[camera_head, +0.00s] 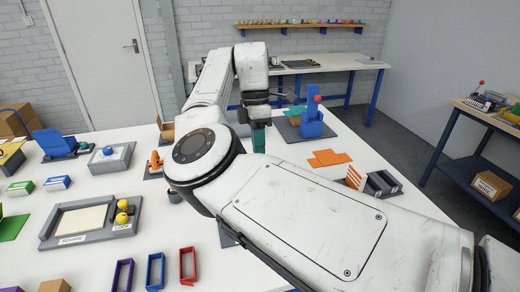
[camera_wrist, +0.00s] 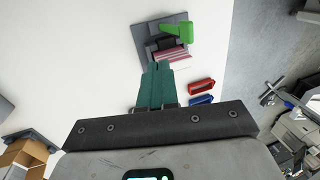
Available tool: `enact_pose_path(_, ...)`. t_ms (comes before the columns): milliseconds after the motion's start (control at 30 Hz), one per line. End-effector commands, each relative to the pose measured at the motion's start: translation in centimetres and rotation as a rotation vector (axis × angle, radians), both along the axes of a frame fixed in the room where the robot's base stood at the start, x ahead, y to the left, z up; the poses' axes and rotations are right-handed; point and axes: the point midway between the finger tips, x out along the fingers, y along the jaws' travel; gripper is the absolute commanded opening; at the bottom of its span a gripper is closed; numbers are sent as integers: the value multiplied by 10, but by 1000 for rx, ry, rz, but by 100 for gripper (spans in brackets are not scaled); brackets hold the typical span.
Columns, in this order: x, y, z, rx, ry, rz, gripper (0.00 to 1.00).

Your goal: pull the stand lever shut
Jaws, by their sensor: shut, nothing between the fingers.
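In the wrist view a green lever (camera_wrist: 178,32) sits on a dark grey stand base (camera_wrist: 144,40), with a pink striped piece beside it. The stand lies past the tips of my gripper (camera_wrist: 158,66); I cannot tell whether they touch. The teal fingers are together and empty. In the head view my gripper (camera_head: 258,146) points down over the white table. A blue upright piece (camera_head: 311,124) with a red ball stands on a grey base to its right. My arm hides much of the table's middle.
Red (camera_head: 187,265) and blue (camera_head: 155,271) frames lie near the table's front. An orange sheet (camera_head: 329,158) and a striped block (camera_head: 354,178) lie right of my gripper. A grey tray (camera_head: 90,220) with yellow knobs is at left. White table around the gripper is partly clear.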

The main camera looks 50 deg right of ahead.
Motion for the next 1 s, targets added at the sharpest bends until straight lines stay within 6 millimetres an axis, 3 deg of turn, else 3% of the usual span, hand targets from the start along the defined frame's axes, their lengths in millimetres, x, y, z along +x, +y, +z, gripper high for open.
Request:
enact_pose_path(400,-17,12,-77,-1,-1,-2,0)
enact_pose_path(700,-43,28,-86,-2,-2,-3,0)
enact_pose_path(1000,-47,31,-89,-3,-2,-3,0)
